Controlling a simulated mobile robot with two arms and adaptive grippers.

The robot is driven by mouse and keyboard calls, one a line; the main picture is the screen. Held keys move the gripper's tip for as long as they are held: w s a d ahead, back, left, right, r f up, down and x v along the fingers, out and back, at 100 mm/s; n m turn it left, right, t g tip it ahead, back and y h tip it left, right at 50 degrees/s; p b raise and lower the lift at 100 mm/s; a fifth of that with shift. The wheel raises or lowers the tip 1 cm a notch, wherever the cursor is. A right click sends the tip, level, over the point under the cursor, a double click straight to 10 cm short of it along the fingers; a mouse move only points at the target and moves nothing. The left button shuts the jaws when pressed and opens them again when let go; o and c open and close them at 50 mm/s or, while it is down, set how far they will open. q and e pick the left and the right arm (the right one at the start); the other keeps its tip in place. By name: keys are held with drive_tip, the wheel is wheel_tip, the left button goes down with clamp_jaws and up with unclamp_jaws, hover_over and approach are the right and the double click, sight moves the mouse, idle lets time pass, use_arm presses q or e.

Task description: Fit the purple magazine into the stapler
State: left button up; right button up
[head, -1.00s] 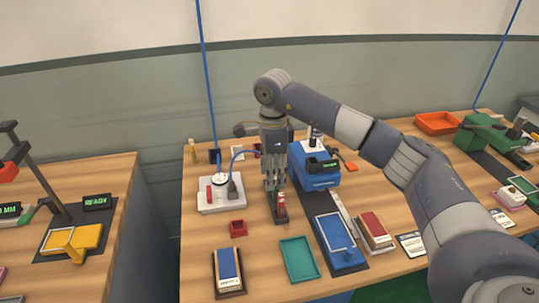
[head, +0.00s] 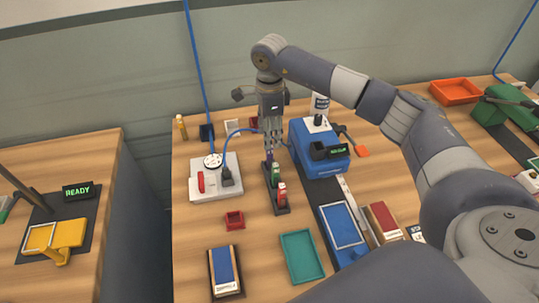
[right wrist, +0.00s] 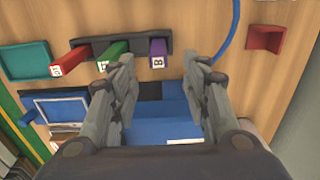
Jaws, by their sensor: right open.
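The purple magazine (head: 268,159) stands at the far end of a dark rack (head: 281,209), partly hidden by my right gripper in the head view. In the right wrist view the purple magazine (right wrist: 158,52) carries a white letter label and sits in the rack, beyond the fingertips. My right gripper (head: 272,148) points down over that end. Its fingers are open and empty, one on each side of the magazine in the right wrist view (right wrist: 164,68). The blue stapler (head: 320,152), with a small green display, stands just right of the rack. My left gripper is not in view.
Green (head: 276,174) and red (head: 282,193) magazines share the rack. A white unit (head: 207,189) with a gauge and cable stands left. A small red bin (head: 234,220), a teal tray (head: 301,257) and a blue plate (head: 341,227) lie in front.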

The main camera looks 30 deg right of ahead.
sight(270, 158)
drive_tip(key=shift+f+p, duration=0.3)
drive_tip(key=shift+f, duration=0.35)
wheel_tip(270, 158, down, 4)
drive_tip(key=shift+s+a+f+p, duration=0.1)
drive_tip(key=shift+p, duration=0.8)
drive_tip(key=shift+f, duration=0.2)
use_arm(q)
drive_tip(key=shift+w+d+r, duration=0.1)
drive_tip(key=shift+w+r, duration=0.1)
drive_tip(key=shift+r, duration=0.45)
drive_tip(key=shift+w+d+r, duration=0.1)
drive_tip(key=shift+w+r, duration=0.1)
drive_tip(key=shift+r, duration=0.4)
use_arm(e)
clamp_jaws()
